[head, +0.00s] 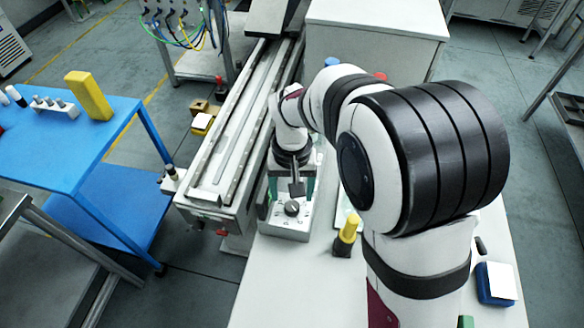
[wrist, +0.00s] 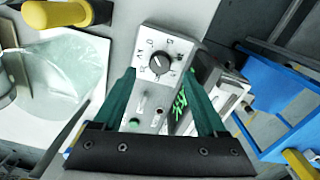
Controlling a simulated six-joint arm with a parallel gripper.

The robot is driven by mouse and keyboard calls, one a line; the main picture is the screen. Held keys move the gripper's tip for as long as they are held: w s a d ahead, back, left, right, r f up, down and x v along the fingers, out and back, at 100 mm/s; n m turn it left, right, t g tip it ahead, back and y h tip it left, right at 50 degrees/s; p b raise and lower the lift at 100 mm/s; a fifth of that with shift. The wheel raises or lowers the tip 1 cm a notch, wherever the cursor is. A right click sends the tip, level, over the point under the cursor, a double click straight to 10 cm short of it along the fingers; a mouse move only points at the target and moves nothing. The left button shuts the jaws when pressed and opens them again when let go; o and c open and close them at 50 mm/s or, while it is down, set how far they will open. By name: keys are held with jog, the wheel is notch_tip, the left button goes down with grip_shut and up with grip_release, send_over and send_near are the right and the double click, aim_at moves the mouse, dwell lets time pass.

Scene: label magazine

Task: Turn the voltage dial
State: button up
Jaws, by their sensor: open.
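The voltage dial is a round black knob (head: 292,208) on a light grey control box (head: 285,228), near the left edge of the white bench. In the wrist view the dial (wrist: 159,63) sits on a white scale with dark marks, at the far end of the box face. My gripper (wrist: 163,85) is open, its two green fingers spread wide. The dial shows between and beyond the fingertips, and nothing is held. In the head view my gripper (head: 293,188) is just behind the dial, partly hidden by my wrist. I cannot tell the gap to the box.
A yellow-handled tool (head: 348,230) stands right of the box. A conveyor rail (head: 225,150) runs along the left. A green button (wrist: 134,122) sits lower on the box face. A blue table (head: 75,150) is farther left. The bench front (head: 290,285) is clear.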

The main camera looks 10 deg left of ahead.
aim_at(292, 207)
notch_tip(292, 207, up, 11)
jog(key=shift+f, duration=0.2)
jog(key=s+d+r+m+y, duration=0.15)
jog(key=s+d+m, duration=0.25)
jog(key=s+d, duration=0.65)
jog(key=s+d+f+m, duration=0.3)
jog(key=s+d+m, duration=0.1)
jog(key=s, duration=0.6)
jog(key=shift+s+d, duration=0.15)
jog(key=shift+s, duration=0.05)
jog(key=shift+f, duration=0.1)
